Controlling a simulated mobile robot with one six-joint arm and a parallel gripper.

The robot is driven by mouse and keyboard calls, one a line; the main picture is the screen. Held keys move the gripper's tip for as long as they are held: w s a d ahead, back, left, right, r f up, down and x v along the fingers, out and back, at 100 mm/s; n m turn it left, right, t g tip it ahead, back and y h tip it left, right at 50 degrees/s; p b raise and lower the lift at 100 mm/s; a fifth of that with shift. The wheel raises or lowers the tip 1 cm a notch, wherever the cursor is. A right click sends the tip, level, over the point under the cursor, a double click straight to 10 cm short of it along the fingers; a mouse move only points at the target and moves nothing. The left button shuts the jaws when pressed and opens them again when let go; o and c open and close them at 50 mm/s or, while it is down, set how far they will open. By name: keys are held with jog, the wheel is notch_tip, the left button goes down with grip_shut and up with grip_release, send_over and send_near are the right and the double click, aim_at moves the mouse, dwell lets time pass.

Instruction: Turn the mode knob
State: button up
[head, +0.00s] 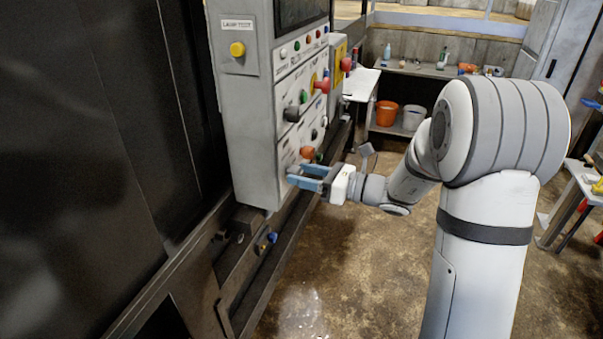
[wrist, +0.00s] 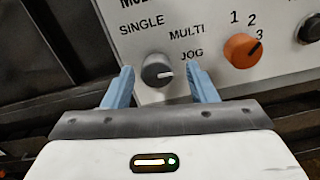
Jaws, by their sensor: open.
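The grey mode knob (wrist: 157,70) is on the light panel in the wrist view. Its white mark points right, towards the JOG label; SINGLE is at its upper left and MULTI at its upper right. My gripper (wrist: 161,75) is open, with one blue finger on each side of the knob in the picture and gaps between. I cannot tell how far the fingertips are from the panel. In the head view my gripper (head: 306,178) is at the lower part of the control panel (head: 250,130), and the knob is not clearly visible there.
An orange knob (wrist: 242,50) marked 1, 2, 3 is close to the right finger. A black knob (wrist: 310,28) is farther right. Other buttons and a dark knob (head: 291,114) are higher on the panel. A dark rail runs below it.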

jog(key=shift+c, duration=0.4)
jog(key=c, duration=0.9)
jog(key=shift+a, duration=0.1)
jog(key=shift+f+b, duration=0.1)
jog(key=shift+b, duration=0.25)
jog(key=shift+n+b, duration=4.4)
jog(key=shift+b, duration=2.8)
